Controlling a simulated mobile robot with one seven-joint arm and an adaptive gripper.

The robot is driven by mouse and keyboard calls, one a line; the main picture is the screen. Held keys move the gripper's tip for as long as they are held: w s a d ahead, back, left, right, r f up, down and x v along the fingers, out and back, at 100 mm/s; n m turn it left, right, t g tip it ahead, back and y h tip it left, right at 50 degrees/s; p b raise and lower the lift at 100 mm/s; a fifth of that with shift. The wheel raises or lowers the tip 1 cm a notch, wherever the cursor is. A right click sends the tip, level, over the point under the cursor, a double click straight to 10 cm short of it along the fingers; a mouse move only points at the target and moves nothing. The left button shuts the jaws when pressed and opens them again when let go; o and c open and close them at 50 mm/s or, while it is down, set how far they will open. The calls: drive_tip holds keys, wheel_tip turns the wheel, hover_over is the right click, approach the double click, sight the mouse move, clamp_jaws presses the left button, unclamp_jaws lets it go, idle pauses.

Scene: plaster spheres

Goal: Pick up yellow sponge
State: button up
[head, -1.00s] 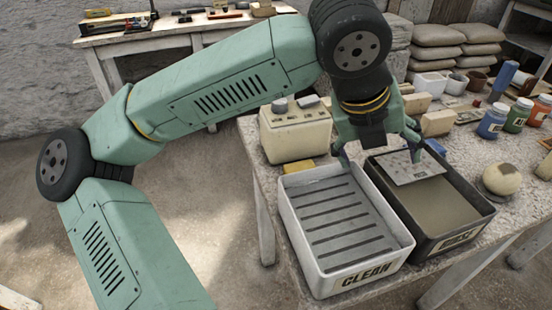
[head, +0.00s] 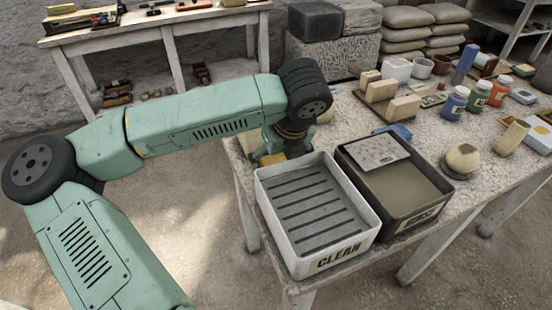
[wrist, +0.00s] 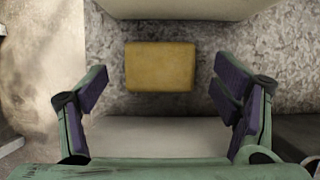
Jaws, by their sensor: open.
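The yellow sponge (wrist: 160,67) lies flat on the rough table top, shown whole in the wrist view. In the head view the sponge (head: 272,159) is partly hidden by my arm, just behind the white CLEAN tray. My gripper (wrist: 161,85) is open and empty. Its two purple-padded fingers stand apart, one on each side of the sponge and a little nearer the bottom of the wrist view. I see bare table between each finger and the sponge. In the head view the fingers are mostly hidden behind my wrist.
The white CLEAN tray (head: 264,193) stands close in front of the sponge. A dark tray (head: 447,192) with a speckled plate (head: 377,152) across it is to its right. A pale box (wrist: 185,8) edges the top of the wrist view. Jars and blocks stand farther right.

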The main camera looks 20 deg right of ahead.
drive_tip(key=shift+x, duration=0.85)
drive_tip(key=shift+c, duration=0.2)
drive_tip(key=c, duration=0.8)
drive_tip(key=shift+c, duration=0.2)
wheel_tip(320, 180, up, 10)
drive_tip(key=b, duration=0.2)
drive_tip(key=shift+o, duration=1.1)
drive_tip(key=c, duration=0.5)
